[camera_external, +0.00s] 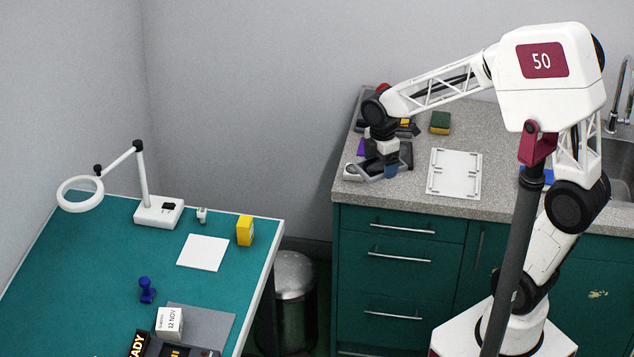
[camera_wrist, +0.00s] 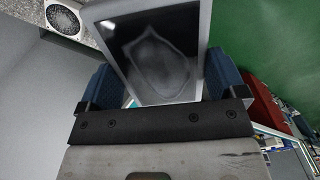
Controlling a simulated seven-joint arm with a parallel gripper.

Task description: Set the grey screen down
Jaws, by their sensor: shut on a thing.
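The grey screen (camera_wrist: 155,55) fills the middle of the wrist view. It has a light grey frame and a dark face with a faint pale outline on it. My gripper (camera_wrist: 162,80) has blue fingers on both sides of the screen and is shut on it. In the external view my gripper (camera_external: 388,168) points down at the left end of the grey speckled counter (camera_external: 420,150). The grey screen there is small and partly hidden by my gripper, among other things. I cannot tell whether its underside touches the counter.
A white tray (camera_external: 453,174) lies right of my gripper, with a green and yellow sponge (camera_external: 440,123) behind it. A purple item (camera_external: 361,147) and dark items crowd the counter's left end. The teal table (camera_external: 90,260) with a magnifier lamp (camera_external: 158,212) stands apart at left.

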